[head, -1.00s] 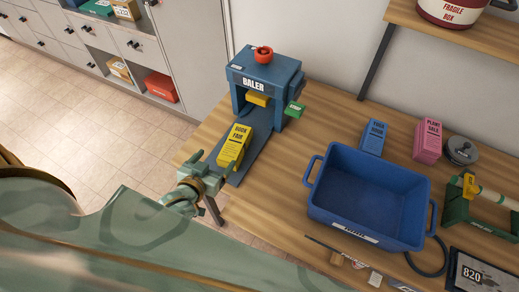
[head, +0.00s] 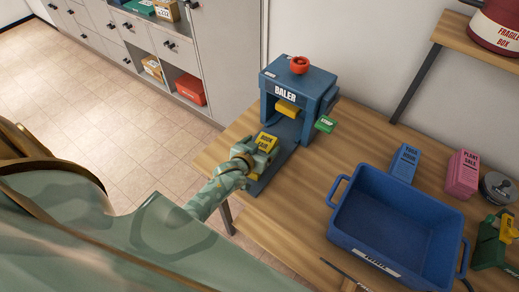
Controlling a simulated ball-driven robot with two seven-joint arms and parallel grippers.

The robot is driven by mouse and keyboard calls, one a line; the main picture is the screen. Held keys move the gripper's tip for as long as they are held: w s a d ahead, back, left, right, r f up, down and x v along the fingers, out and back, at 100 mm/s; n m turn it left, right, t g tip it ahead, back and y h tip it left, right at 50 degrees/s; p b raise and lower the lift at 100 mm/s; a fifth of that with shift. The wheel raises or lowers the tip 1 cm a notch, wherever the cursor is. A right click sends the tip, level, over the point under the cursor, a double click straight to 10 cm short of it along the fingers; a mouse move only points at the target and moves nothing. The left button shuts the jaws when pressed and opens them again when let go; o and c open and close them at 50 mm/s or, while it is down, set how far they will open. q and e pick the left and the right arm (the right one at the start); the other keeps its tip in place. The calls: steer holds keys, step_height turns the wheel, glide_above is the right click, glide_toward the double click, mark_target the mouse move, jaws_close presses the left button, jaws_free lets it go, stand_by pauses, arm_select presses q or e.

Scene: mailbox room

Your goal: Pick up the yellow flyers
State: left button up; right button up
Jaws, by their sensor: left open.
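The yellow flyers (head: 266,143), a stack with dark print on top, lie on the blue baler's front tray. My left gripper (head: 262,154) is at the near side of the stack, with its fingers beside the stack's near part, and hides much of it. Its jaws are open. I cannot tell whether a finger touches the flyers. The blue baler (head: 285,92) stands just behind, with a red knob on top, a yellow piece in its mouth and a green tag at its right. My right gripper is not in view.
A blue bin (head: 396,226) stands on the wooden table (head: 315,190), right of the baler. A blue stack (head: 404,163) and a pink stack (head: 462,174) stand behind it. Table between baler and bin is clear. A shelf (head: 450,38) hangs at the upper right.

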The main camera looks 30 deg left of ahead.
arm_select(q)
steer(key=shift+w+a+f, duration=0.1)
steer(key=shift+w+f, duration=0.15)
steer(key=shift+w, duration=0.35)
steer(key=shift+s, duration=0.1)
steer(key=shift+c, duration=0.6)
steer(key=c, duration=1.5)
steer(key=shift+r, duration=0.1)
jaws_close()
